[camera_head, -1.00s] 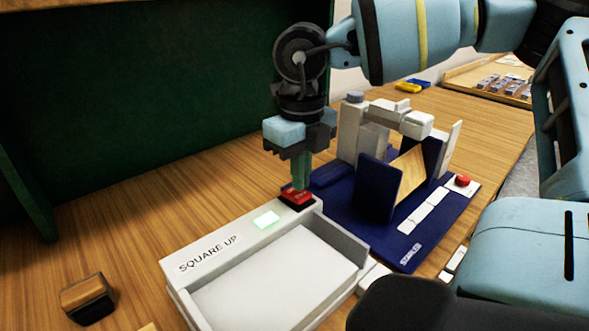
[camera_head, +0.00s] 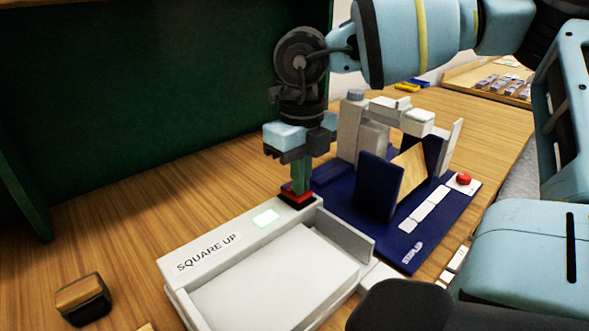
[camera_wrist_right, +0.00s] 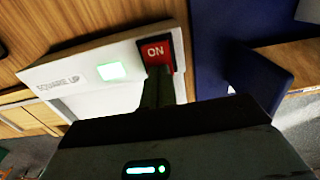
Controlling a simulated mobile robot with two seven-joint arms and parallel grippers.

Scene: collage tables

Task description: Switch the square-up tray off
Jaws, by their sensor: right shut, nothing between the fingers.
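The square-up tray (camera_head: 215,262) is a white tray labelled SQUARE UP, at the lower middle of the head view. Its small light (camera_head: 266,217) glows green, and the light (camera_wrist_right: 112,70) also shows lit in the right wrist view. A red switch (camera_head: 290,193) sits at the tray's far right corner; in the right wrist view the switch (camera_wrist_right: 158,52) reads ON. My right gripper (camera_head: 298,186) is shut and empty, pointing down, its fingertips at the red switch. Contact looks likely but the fingers hide part of the switch. My left gripper is not visible.
A blue stapler station (camera_head: 391,243) with a white post and a red button (camera_head: 464,180) stands right of the tray. A wood and black block (camera_head: 83,298) lies at the lower left. A dark green panel (camera_head: 140,90) stands behind.

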